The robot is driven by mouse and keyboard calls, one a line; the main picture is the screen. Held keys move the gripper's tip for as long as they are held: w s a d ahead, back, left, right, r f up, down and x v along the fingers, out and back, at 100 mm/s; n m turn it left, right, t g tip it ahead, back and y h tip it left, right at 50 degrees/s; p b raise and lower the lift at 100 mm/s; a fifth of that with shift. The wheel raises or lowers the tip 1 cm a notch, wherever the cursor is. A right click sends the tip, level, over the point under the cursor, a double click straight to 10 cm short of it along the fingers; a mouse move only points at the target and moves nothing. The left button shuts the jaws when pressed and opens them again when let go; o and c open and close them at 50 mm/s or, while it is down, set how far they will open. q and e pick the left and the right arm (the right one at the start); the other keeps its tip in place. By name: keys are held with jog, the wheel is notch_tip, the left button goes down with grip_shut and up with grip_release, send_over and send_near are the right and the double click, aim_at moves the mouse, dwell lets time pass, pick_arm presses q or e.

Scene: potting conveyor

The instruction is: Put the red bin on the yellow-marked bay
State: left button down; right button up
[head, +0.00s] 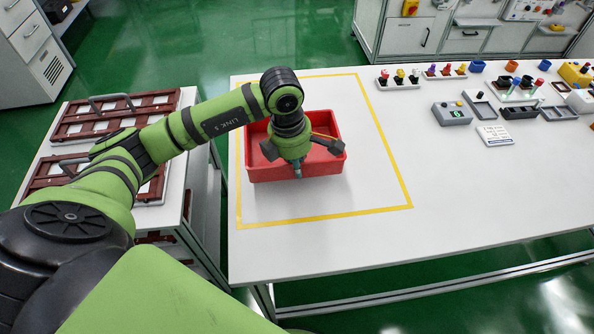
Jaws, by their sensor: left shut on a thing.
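The red bin (268,172) is an open, shallow box in the middle of the head view. It appears level, inside the yellow-marked bay (325,215), a yellow tape outline on the white table. My left gripper (298,170) points down at the bin's near wall and is shut on it. The wrist and arm hide part of the bin's interior and its far left rim. I cannot tell whether the bin's underside touches the table or is slightly above it. My right gripper is not in view.
A white table (460,190) is clear to the right of the bay. Control boxes (452,113), knobs and small trays crowd its far right. A cart with brown-framed racks (75,178) stands left, across a narrow gap. Grey cabinets (430,35) stand behind.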

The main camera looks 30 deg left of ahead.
pick_arm(q)
notch_tip(320, 180, down, 3)
jog(key=shift+f+p, duration=0.15)
jog(key=shift+p, duration=0.55)
jog(key=shift+f, duration=0.3)
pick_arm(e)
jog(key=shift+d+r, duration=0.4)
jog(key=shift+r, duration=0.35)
pick_arm(q)
jog(key=shift+f, duration=0.1)
jog(key=shift+f, duration=0.15)
jog(key=c, duration=1.4)
grip_release()
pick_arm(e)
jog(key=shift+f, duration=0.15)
